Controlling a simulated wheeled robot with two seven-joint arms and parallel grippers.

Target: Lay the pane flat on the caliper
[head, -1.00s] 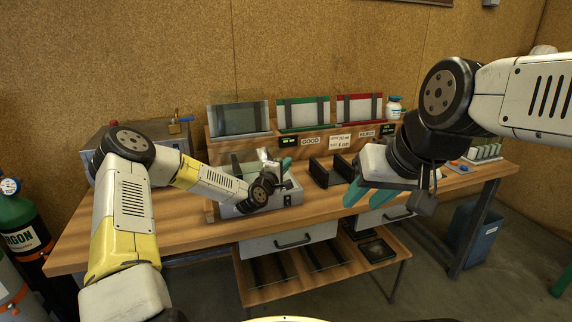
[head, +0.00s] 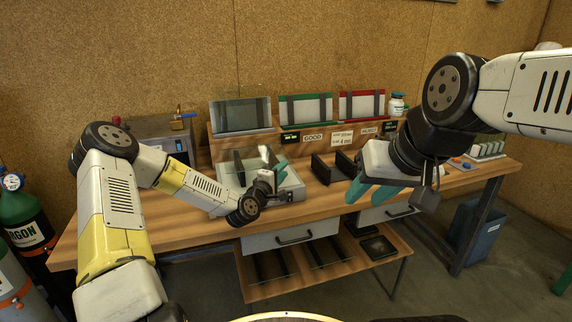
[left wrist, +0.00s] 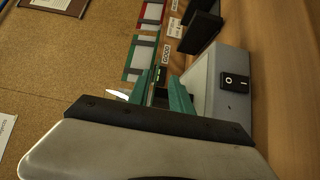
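A clear grey-tinted pane (head: 241,115) stands upright at the left of the back rack, in the head view. A low grey box with black uprights, probably the caliper (head: 292,186), sits on the bench; its switch side also shows in the left wrist view (left wrist: 233,98). My left gripper (head: 281,170) is low at this box, its fingers partly hidden by the wrist. In the left wrist view its teal fingers (left wrist: 166,85) stand apart with no pane visible between them. My right gripper (head: 368,192) is open and empty above the bench's front edge.
Green-framed (head: 305,110) and red-framed (head: 361,105) holders stand on the rack, right of the pane. A black slotted stand (head: 333,167) is right of the grey box. A metal box (head: 165,140) stands at back left. The bench's front left (head: 160,240) is clear.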

